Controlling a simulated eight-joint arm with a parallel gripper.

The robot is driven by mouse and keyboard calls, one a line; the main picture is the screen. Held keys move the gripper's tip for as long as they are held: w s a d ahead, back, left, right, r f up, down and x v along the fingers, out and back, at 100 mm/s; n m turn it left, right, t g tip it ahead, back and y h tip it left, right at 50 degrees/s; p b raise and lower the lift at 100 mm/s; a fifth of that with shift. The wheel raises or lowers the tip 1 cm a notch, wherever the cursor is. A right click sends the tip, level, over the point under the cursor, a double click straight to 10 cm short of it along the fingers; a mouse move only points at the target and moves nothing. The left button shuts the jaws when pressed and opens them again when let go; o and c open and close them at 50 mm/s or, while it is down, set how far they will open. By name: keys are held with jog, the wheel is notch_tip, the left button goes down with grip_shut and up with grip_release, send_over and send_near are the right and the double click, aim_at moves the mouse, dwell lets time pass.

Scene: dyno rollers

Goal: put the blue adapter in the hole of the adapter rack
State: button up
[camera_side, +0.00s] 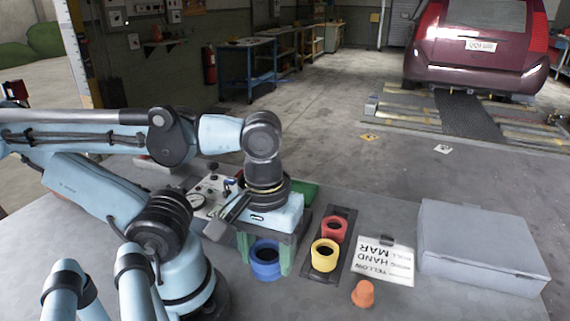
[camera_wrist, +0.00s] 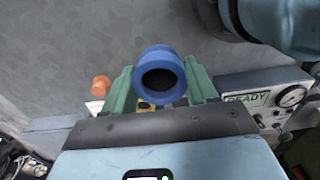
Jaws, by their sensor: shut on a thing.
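The blue adapter (camera_side: 266,271) is a short ring with a dark opening, between the green fingers of my gripper (camera_side: 266,260) in the side view. In the wrist view the blue adapter (camera_wrist: 160,58) shows its opening, with a green finger of my gripper (camera_wrist: 161,85) on each side. My gripper is shut on it. I cannot tell if its base touches the table. The dark adapter rack (camera_side: 344,212) stands just right of my gripper. It holds a red adapter (camera_side: 334,229) and a yellow adapter (camera_side: 325,255). I cannot make out an empty hole.
An orange cone-like piece (camera_side: 363,293) stands right of the rack's near end. A paper sign (camera_side: 385,262) and a large grey case (camera_side: 480,245) lie to the right. A panel with a gauge (camera_side: 197,201) and a green tray (camera_side: 305,193) are behind my gripper. The front table is bare.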

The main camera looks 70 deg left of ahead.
jog(key=w+a+f, duration=0.1)
jog(key=a+f, duration=0.1)
jog(key=a, duration=0.1)
jog(key=w+a+f, duration=0.1)
jog(key=a+f, duration=0.1)
jog(key=a, duration=0.1)
jog(key=a+f, duration=0.1)
jog(key=a, duration=0.2)
jog(key=shift+w+a+f, duration=0.25)
jog(key=shift+w+f, duration=0.15)
jog(key=shift+w+a+f, duration=0.1)
jog(key=shift+a+f, duration=0.25)
jog(key=shift+a, duration=0.05)
jog(key=shift+f, duration=1.9)
jog(key=shift+f, duration=0.15)
jog(key=o, duration=1.3)
jog(key=shift+r, duration=0.2)
